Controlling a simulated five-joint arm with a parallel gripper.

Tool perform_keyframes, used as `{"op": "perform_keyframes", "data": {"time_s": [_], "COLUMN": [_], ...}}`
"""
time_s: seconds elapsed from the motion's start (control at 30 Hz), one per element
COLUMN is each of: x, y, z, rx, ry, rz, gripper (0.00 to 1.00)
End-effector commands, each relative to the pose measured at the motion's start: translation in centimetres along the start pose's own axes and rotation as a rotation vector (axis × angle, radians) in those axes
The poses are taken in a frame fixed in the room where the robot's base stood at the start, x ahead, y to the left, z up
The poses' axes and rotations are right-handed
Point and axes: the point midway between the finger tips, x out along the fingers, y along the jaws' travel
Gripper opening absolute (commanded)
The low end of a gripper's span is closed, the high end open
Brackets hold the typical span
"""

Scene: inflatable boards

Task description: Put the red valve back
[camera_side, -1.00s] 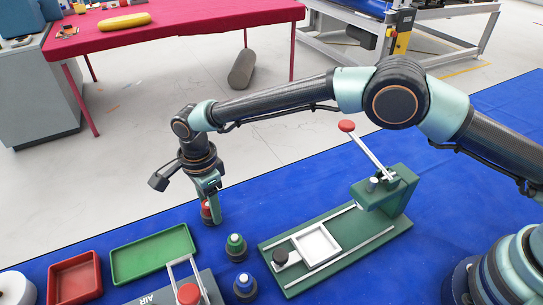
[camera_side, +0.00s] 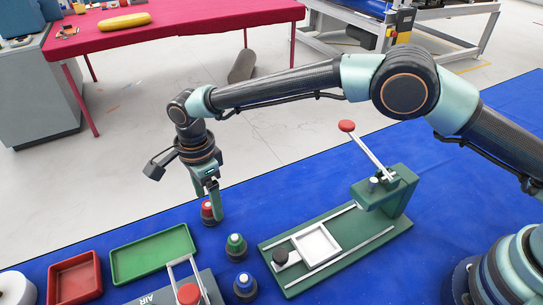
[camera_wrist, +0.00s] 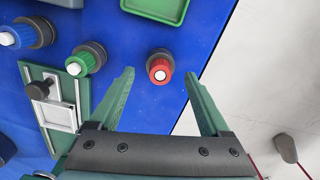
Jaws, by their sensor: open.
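The red valve (camera_side: 208,211), with a white top and dark collar, stands upright on the blue mat, at the far end of a row with the green valve (camera_side: 236,246) and the blue valve (camera_side: 245,287). My gripper (camera_side: 207,192) is just above and around the red valve in the side view, where a finger partly covers it. In the wrist view my gripper (camera_wrist: 159,73) is open, and the red valve (camera_wrist: 160,67) shows between the fingertips, with gaps on both sides. I cannot tell the exact height of the fingertips over it.
A green tray (camera_side: 113,270) and a red tray (camera_side: 75,259) lie left on the mat. A green press fixture (camera_side: 330,265) with a raised red-knobbed lever (camera_side: 347,126) stands to the right. A grey AIR unit (camera_side: 160,298) is at the front. The mat's far edge is close behind the red valve.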

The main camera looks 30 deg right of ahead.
Motion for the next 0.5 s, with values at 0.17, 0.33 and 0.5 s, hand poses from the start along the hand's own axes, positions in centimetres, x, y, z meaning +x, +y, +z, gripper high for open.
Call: {"op": "perform_keyframes", "data": {"time_s": [0.17,0.33,0.5], "x": [-4.0,-7.1,-8.9], "y": [-0.1,-0.1,-0.1], "z": [0.1,0.0,0.0], "rx": [0.0,0.0,0.0], "ry": [-0.003,-0.001,-0.001], "rz": [-0.005,-0.002,-0.002], "gripper": [0.81,0.81,0.81]}}
